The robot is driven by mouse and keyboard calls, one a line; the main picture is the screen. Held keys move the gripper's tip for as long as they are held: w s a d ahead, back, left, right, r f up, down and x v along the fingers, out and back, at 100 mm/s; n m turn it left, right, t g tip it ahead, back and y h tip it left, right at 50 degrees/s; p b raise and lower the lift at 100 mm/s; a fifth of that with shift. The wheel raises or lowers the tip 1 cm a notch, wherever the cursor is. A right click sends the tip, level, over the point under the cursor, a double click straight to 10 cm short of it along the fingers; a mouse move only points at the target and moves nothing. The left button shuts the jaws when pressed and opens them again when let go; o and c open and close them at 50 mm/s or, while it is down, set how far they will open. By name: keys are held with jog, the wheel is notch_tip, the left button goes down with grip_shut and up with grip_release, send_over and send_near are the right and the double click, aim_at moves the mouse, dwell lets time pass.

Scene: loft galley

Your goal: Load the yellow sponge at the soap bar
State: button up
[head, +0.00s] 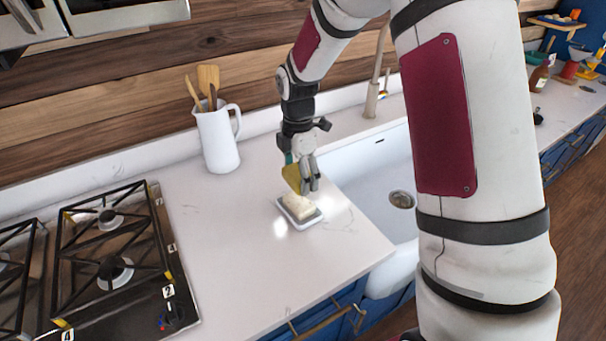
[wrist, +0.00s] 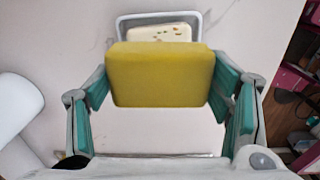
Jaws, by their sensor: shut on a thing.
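The yellow sponge (wrist: 160,78) is held between the teal pads of my gripper (wrist: 162,92) in the wrist view. In the head view the sponge (head: 292,178) hangs just above and behind the soap bar, at my gripper (head: 303,175). The pale cream soap bar (head: 299,205) lies in a small white dish (head: 313,218) on the counter, left of the sink. In the wrist view the soap bar (wrist: 158,33) and dish (wrist: 202,22) show beyond the sponge, which partly hides them. I cannot tell whether the sponge touches the soap bar.
A white pitcher (head: 217,142) with wooden utensils stands at the back left of the dish. A gas stove (head: 112,262) lies at the left. The white sink (head: 372,178) and faucet (head: 374,90) are at the right. The counter (head: 235,235) left of the dish is clear.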

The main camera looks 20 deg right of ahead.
aim_at(295, 175)
jog(key=shift+f+b, duration=0.8)
jog(key=shift+f, duration=1.8)
jog(key=shift+f, duration=0.55)
jog(key=shift+r, duration=0.1)
jog(key=shift+r+p, duration=1.05)
jog(key=shift+r, duration=2.4)
jog(key=m, duration=0.2)
jog(key=w+f+m, duration=0.1)
jog(key=m, duration=0.3)
jog(key=f+m, duration=0.1)
jog(key=m, duration=0.1)
jog(key=w+m, duration=0.1)
jog(key=m, duration=0.1)
jog(key=shift+f, duration=0.25)
jog(key=m, duration=0.3)
jog(key=f+m, duration=0.1)
jog(key=shift+w+m, duration=0.3)
jog(key=shift+w, duration=0.1)
jog(key=m, duration=0.2)
jog(key=f+m, duration=0.1)
jog(key=w+m, duration=0.1)
jog(key=m, duration=0.1)
jog(key=shift+f+m, duration=0.3)
